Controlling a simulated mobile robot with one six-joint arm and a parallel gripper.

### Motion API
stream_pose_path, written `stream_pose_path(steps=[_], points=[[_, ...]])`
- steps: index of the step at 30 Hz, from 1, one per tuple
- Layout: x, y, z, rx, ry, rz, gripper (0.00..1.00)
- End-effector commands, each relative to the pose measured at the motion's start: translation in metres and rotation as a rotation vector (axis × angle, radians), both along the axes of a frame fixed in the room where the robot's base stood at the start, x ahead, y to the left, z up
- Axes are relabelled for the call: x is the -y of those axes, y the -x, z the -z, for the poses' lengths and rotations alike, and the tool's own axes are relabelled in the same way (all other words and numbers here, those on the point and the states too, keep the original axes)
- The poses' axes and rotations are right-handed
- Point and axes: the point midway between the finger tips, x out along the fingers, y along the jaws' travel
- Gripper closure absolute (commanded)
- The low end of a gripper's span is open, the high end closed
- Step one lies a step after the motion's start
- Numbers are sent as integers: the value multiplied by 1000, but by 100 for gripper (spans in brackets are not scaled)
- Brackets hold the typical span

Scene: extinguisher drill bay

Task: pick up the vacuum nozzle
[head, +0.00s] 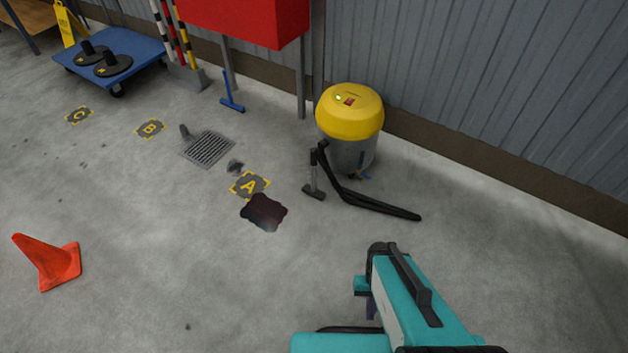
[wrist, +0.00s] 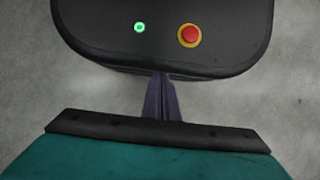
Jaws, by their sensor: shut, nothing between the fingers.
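The vacuum nozzle (head: 313,181) stands upright on the concrete floor in the head view, a short grey tube on a flat dark foot. Its top meets a black hose (head: 375,206), which lies on the floor beside the yellow-topped vacuum (head: 349,112). My gripper (head: 371,308) is low in the head view, well apart from the nozzle and nearer to me. In the wrist view the purple fingers (wrist: 163,97) are together and empty, over my own body. The nozzle is not in the wrist view.
A dark spill (head: 264,212) lies left of the nozzle by floor mark A (head: 249,185). A drain grate (head: 208,149) is farther left. An orange cone (head: 50,262) stands at the left. A corrugated wall (head: 480,90) runs behind. The floor between nozzle and gripper is mostly clear.

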Motion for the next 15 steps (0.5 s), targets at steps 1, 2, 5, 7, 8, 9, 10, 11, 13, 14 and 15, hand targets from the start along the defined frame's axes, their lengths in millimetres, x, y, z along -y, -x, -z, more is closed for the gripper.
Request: stream_pose_path(steps=[1,2,5,7,8,9,10,11,13,14,15], points=[[0,0,-18,-2,0,0,100],[0,1,-22,-3,1,0,100],[0,2,-36,-9,1,0,100],[1,3,-43,-13,2,0,100],[1,3,-45,-14,2,0,100],[1,4,-48,-17,2,0,100],[1,4,-50,-19,2,0,100],[1,4,-51,-20,2,0,100],[1,6,-53,-25,3,0,100],[1,6,-52,-29,3,0,100],[1,8,-51,-34,4,-1,100]])
